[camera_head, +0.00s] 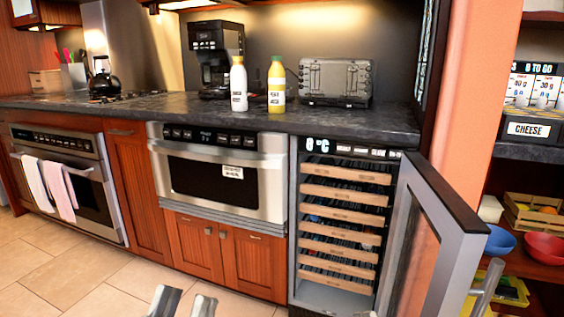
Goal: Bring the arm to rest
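My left gripper (184,303) shows only at the bottom edge, left of centre. Its two grey fingertips are apart with nothing visible between them, over the tiled floor. The rest of the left arm is out of frame. The microwave drawer (222,178) is built in under the dark counter, its front flush and looking shut; the gripper is in front of and below it, not touching. I cannot make out my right gripper.
The wine cooler (341,225) stands open, its glass door (432,240) swung out at the right. An oven (66,185) with towels is at left. A coffee maker, bottles and toaster stand on the counter (130,106). The tiled floor (110,295) at front left is clear.

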